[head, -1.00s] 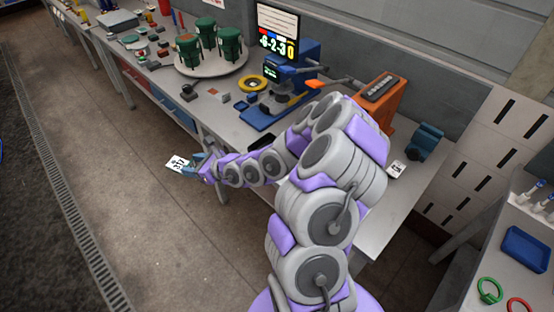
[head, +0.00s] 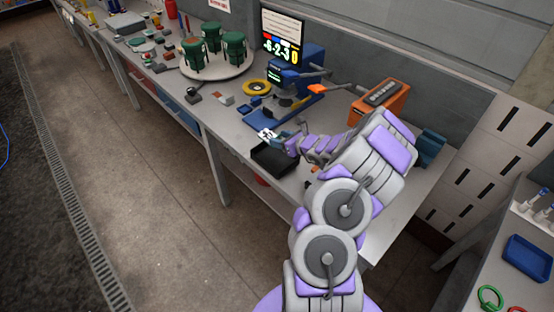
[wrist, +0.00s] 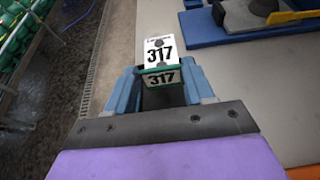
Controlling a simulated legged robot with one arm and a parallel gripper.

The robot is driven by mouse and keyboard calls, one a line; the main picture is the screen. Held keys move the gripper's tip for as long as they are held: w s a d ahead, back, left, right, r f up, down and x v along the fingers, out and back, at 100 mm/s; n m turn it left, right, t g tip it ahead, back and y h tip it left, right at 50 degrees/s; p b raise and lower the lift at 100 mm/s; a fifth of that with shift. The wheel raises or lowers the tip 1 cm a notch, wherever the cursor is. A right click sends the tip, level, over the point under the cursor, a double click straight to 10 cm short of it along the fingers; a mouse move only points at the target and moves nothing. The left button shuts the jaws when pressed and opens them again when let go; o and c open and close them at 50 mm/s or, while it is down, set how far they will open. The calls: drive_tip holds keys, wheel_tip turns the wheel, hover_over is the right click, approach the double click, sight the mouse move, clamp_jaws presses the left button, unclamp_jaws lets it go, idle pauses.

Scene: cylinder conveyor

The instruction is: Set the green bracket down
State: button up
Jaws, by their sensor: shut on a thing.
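In the wrist view, the green bracket (wrist: 147,78) shows as a narrow green-edged piece with a white 317 label, between the blue fingers of my gripper (wrist: 160,84). A white card (wrist: 160,49) marked 317 stands up from it. In the head view, my gripper (head: 276,138) is over the workbench, with the white label (head: 266,134) at its tip. The bracket's green is too small to make out there. My gripper is shut on the bracket, near the far edge of a black tray (head: 268,160). I cannot tell its height above the bench.
A blue fixture (head: 303,78) and a yellow ring (head: 256,85) stand beyond my gripper. An orange device (head: 384,98) stands to the right. A round turntable (head: 220,73) carries green parts. Small blocks lie on the workbench (head: 226,118), whose front edge drops to the floor.

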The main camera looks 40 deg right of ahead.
wheel_tip(320, 180, down, 10)
drive_tip(key=shift+r+b, duration=0.1)
drive_tip(key=shift+b, duration=0.7)
drive_tip(key=o, duration=1.1)
drive_tip(key=shift+r, duration=0.1)
